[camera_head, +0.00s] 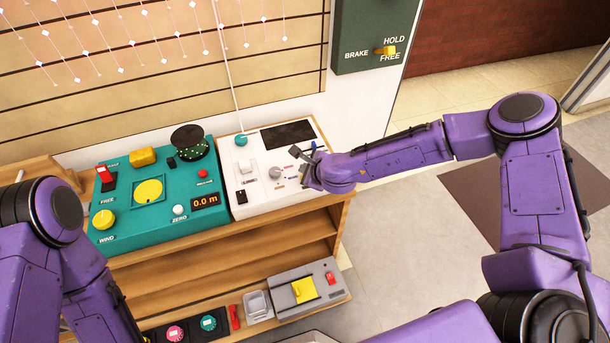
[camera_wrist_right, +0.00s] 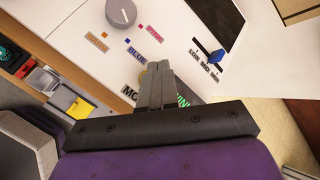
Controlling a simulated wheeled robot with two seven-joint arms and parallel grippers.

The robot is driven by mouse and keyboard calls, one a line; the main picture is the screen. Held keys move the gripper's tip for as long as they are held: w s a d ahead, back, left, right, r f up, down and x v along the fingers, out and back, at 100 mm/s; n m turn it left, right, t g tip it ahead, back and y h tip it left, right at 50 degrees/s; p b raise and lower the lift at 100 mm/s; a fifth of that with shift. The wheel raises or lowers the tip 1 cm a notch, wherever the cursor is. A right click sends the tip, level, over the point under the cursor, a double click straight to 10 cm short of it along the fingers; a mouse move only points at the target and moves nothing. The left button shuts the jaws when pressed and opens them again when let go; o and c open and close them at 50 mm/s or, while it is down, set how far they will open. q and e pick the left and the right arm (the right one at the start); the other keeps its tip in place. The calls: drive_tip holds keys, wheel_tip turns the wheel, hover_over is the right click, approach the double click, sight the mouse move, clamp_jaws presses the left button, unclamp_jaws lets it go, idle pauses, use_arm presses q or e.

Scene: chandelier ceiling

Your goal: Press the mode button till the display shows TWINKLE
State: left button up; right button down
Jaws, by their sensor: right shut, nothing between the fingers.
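The white control panel (camera_head: 262,188) stands on the wooden shelf unit, with a dark display (camera_head: 288,135) on which I can read no text. My right gripper (camera_head: 296,154) is over the panel's right part. In the right wrist view its fingers (camera_wrist_right: 157,84) are shut with nothing between them. I cannot tell whether the fingertips touch the button. My left arm shows at the left, but its gripper is out of view.
The panel also has a grey knob (camera_wrist_right: 121,12), BLUE and PINK labels, and a blue slider (camera_wrist_right: 215,56) marked LOW MID HIGH. A teal panel (camera_head: 130,222) reading 0.0 m stands to the left. Lower shelves hold a grey box (camera_head: 322,290) with a yellow switch. Floor is clear at right.

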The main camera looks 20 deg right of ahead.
drive_tip(key=shift+r+p, duration=2.1)
drive_tip(key=shift+r, duration=0.5)
drive_tip(key=shift+f, duration=0.1)
drive_tip(key=shift+d, duration=0.1)
drive_tip(key=s+f+n+g+h, duration=0.2)
drive_tip(key=s+f+n, duration=0.7)
drive_tip(key=s, duration=0.5)
drive_tip(key=s+d+f+n+g+h, duration=0.1)
drive_tip(key=s+d+n, duration=0.3)
drive_tip(key=s, duration=0.7)
drive_tip(key=s+d+f+n+g+h, duration=0.2)
drive_tip(key=s+d+f+n, duration=0.1)
drive_tip(key=s+d, duration=0.6)
drive_tip(key=shift+s+f+n+g+h, duration=0.3)
drive_tip(key=shift+s+f+n+g, duration=0.1)
drive_tip(key=shift+s+n, duration=0.5)
